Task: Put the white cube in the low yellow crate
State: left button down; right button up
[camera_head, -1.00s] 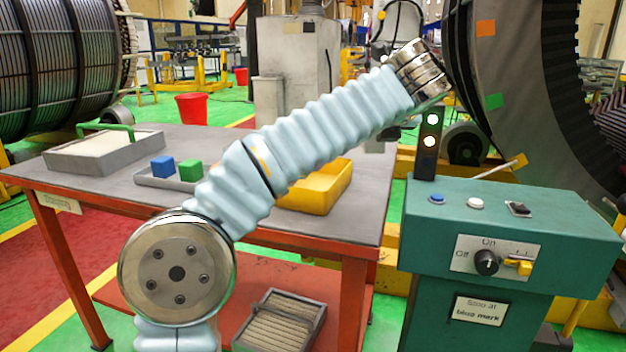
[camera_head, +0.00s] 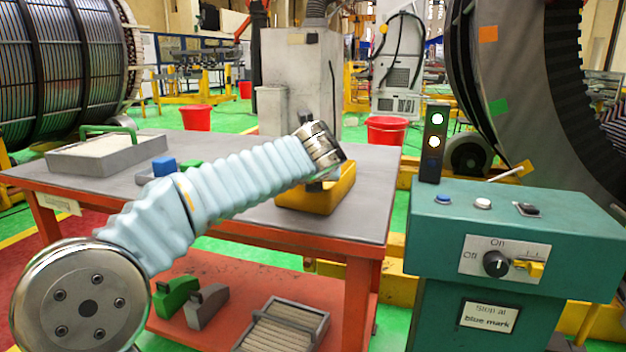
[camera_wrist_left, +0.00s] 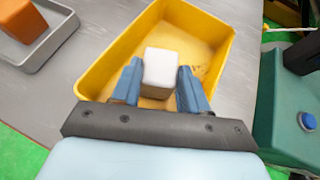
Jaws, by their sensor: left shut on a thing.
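The white cube (camera_wrist_left: 161,69) is between the two blue fingers of my left gripper (camera_wrist_left: 157,84) in the left wrist view. The gripper is shut on it. The cube and fingers show over the inside of the low yellow crate (camera_wrist_left: 109,64); I cannot tell how far above its floor the cube is. In the head view the yellow crate (camera_head: 335,196) stands on the grey table, partly behind my left arm. There my left wrist is over the crate, and the cube and fingertips are hidden. My right gripper is in neither view.
A grey tray (camera_wrist_left: 62,42) with an orange block (camera_wrist_left: 22,18) is beside the crate. A blue cube (camera_head: 163,167) and a green one (camera_head: 190,165) sit farther left on the table, near a grey box (camera_head: 105,157). A green control console (camera_head: 515,232) stands right of the table.

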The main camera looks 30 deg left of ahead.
pick_arm(q)
jog(key=shift+f, duration=0.15)
jog(key=c, duration=0.8)
grip_release()
jog(key=shift+s, duration=0.1)
jog(key=v, duration=1.2)
jog(key=shift+d, duration=0.1)
